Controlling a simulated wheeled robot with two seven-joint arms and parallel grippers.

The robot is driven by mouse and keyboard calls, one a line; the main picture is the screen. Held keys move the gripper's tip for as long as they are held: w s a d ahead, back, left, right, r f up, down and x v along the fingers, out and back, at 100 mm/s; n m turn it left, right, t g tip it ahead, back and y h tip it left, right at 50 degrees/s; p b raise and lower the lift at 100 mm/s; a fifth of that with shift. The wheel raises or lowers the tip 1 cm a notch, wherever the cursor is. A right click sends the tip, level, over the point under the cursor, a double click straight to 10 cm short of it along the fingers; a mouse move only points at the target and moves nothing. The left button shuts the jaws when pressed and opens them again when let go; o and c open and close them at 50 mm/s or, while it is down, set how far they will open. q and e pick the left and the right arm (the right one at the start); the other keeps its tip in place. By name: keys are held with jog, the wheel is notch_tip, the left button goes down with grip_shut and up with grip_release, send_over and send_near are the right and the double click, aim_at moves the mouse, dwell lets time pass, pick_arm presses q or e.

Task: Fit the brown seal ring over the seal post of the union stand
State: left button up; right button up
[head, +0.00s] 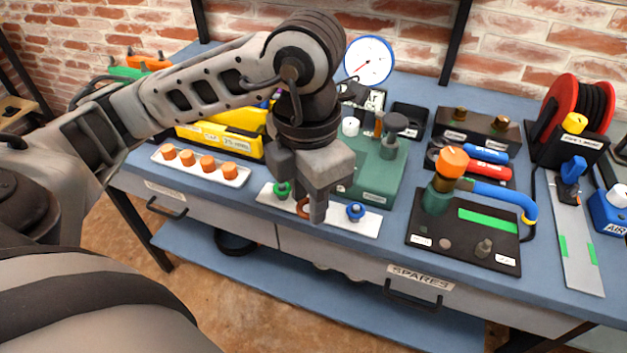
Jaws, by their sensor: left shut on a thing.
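My left gripper (310,210) points down over a white strip (362,222) near the table's front edge. It is shut on the brown seal ring (302,207), which shows only in part beside a finger. I cannot tell whether the ring still touches the strip. A green ring piece (282,190) and a blue one (355,211) sit on the strip on either side of the gripper. A black-based stand (459,239), which looks like the union stand, is to the right. It bears a dark green fitting with an orange top (453,161) and a short grey post (484,248). My right gripper is out of view.
A green block unit (376,175) stands behind the gripper, with a round gauge (369,59) beyond. A blue handle (500,196) reaches over the black stand's back right. A white strip with orange caps (200,165) lies left. A red reel (562,105) stands far right.

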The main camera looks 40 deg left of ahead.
pick_arm(q)
jog(key=shift+s+d+r, duration=0.25)
jog(key=shift+s, duration=0.2)
jog(key=shift+s+d+r, duration=0.2)
jog(key=shift+s+d, duration=0.05)
jog(key=shift+s, duration=0.15)
